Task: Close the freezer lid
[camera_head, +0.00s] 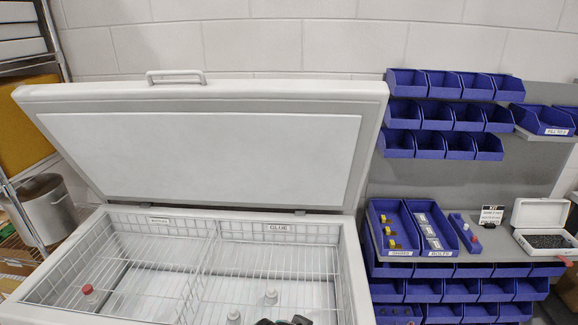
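The white chest freezer (352,270) stands at the lower left, its front cut off by the bottom edge. Its lid (205,155) is raised and tilted back, with the pale inner panel facing me. A white bar handle (176,76) sits on the lid's upper edge. The hinge side is at the back of the freezer.
Wire baskets (200,265) inside the freezer hold a red-capped bottle (90,295) and white bottles (271,297). Blue bins (455,143) and a workbench are close on the right. A metal pot (48,212) and shelving stand at left. Space above the freezer opening looks clear.

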